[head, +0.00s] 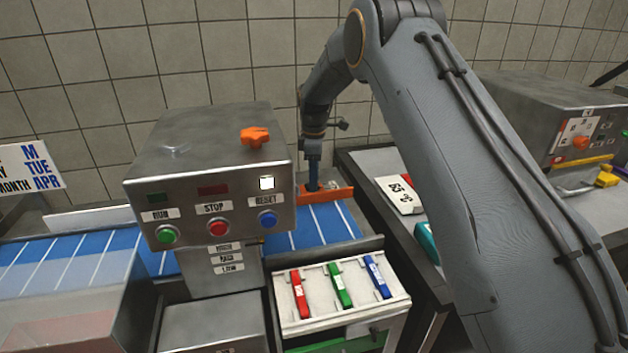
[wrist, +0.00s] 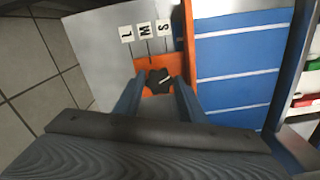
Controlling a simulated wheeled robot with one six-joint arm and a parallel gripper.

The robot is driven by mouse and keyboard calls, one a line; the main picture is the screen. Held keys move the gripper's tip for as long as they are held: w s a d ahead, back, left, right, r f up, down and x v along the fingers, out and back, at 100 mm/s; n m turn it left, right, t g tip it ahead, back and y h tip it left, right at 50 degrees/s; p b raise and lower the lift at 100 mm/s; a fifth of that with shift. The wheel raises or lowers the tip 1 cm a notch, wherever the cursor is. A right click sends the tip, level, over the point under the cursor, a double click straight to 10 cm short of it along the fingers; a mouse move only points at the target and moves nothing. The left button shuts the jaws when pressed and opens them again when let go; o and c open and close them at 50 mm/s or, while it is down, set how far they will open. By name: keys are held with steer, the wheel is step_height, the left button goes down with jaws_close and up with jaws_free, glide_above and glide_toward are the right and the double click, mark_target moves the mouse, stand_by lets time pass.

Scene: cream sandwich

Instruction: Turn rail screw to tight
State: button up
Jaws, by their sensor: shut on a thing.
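The rail screw is a dark lobed knob (wrist: 158,80) with a pale line on it, set on an orange rail bracket (wrist: 183,66) in the wrist view. My gripper (wrist: 159,90) has its two blue-grey fingers on either side of the knob and is shut on it. In the head view my gripper (head: 313,178) points down at the orange rail (head: 340,193) beside the blue conveyor. The screw is hidden there behind my fingers. I cannot tell from these frames how tight it is.
A steel control box (head: 200,180) with an orange knob (head: 254,136) on top stands left of my gripper. A blue conveyor belt (head: 322,222) runs below. Labels L, M and S (wrist: 144,30) mark a plate by the rail. A white tray (head: 345,318) holds red, green and blue pieces.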

steer(key=m+b, duration=0.2)
steer(key=m, duration=0.4)
steer(key=m+b, duration=0.1)
steer(key=m, duration=0.5)
steer(key=shift+s+a, duration=0.15)
steer(key=m+b, duration=0.1)
steer(key=m, duration=0.4)
steer(key=shift+a+m, duration=0.15)
steer(key=shift+m, duration=0.25)
steer(key=m, duration=0.5)
steer(key=shift+a+r+m, duration=0.1)
steer(key=shift+m, duration=0.2)
steer(key=o, duration=0.8)
steer(key=shift+c, duration=0.2)
step_height(320, 180, up, 8)
steer(key=b, duration=0.2)
